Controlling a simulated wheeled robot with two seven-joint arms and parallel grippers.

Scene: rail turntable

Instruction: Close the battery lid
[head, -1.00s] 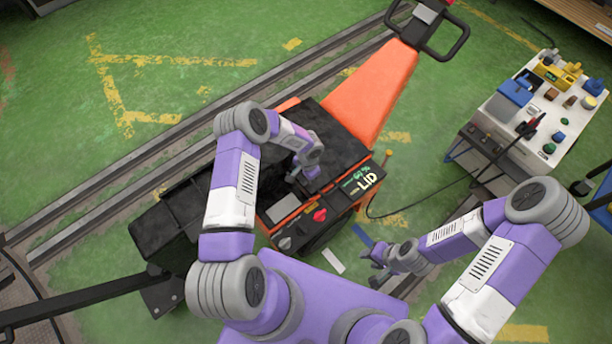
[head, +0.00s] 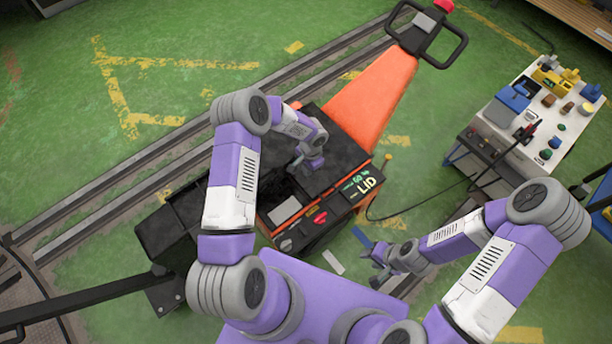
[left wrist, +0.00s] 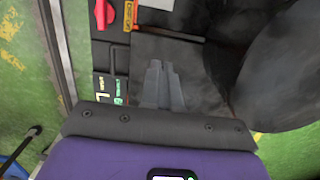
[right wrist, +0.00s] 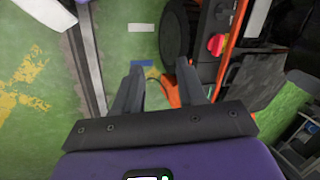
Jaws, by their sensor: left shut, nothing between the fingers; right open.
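The battery lid is a dark flat panel (head: 342,142) on the orange truck in the head view. A black strip marked LID (head: 358,188) runs along its near right side. The dark panel (left wrist: 180,45) also lies under my left fingers in the left wrist view. I cannot tell how far the lid is open. My left gripper (head: 297,170) is shut and empty at the panel's left part; contact is unclear. The left fingertips (left wrist: 163,66) are together. My right gripper (head: 375,255) is open and empty, to the right of the truck's near end; its fingers (right wrist: 160,66) are apart.
A red knob (head: 319,217) sits on the truck's near end, with a dark recess beside it. The orange hood (head: 372,95) leads to the handle (head: 462,40). A white bench (head: 540,125) with small parts stands right. Rails (head: 110,205) cross the green floor.

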